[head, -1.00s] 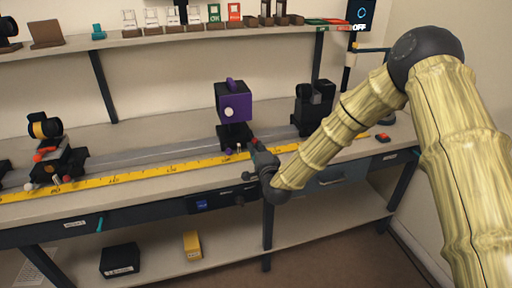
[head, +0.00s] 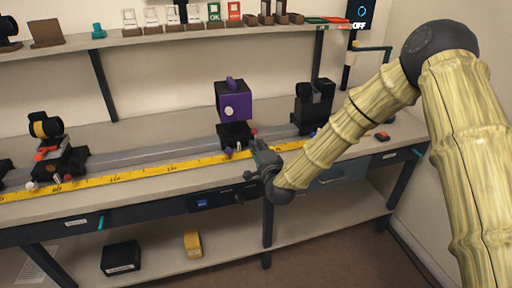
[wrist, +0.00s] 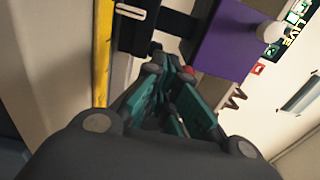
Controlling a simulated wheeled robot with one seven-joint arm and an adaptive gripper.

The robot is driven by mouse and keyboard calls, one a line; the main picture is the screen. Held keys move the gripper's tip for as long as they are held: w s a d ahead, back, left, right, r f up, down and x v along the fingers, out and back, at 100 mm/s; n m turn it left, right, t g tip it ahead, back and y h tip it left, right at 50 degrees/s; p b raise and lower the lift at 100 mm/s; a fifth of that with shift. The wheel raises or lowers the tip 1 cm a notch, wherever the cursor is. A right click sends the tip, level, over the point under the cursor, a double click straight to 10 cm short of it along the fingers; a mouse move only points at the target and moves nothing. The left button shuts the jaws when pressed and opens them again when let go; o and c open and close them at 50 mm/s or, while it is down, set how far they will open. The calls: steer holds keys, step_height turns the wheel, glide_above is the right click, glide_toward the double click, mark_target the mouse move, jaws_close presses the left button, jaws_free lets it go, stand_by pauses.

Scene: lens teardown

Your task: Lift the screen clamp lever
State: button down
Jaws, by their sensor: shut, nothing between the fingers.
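A purple box-shaped unit (head: 233,103) with a white knob stands on a black carriage (head: 235,132) on the bench rail. Small levers show low on the carriage, one with a red tip (head: 254,131). I cannot tell for certain which one is the screen clamp lever. My gripper (head: 257,149) is in front of the carriage at its lower right. In the wrist view, my gripper (wrist: 170,72) is shut and empty, with its fingertips close to the carriage foot. A red tip (wrist: 189,70) shows right beside the fingertips; contact cannot be told. The purple unit (wrist: 228,42) is above and to the right.
A yellow ruler (head: 120,177) runs along the bench front. A black holder (head: 313,102) stands to the right on the rail, and a carriage with a yellow-ringed part (head: 45,128) stands far left. A shelf (head: 150,37) holding small parts crosses above. The rail between the carriages is clear.

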steer(key=v, duration=0.4)
steer(key=shift+s+d+f, duration=0.1)
steer(key=shift+s+f, duration=0.2)
steer(key=shift+f, duration=0.1)
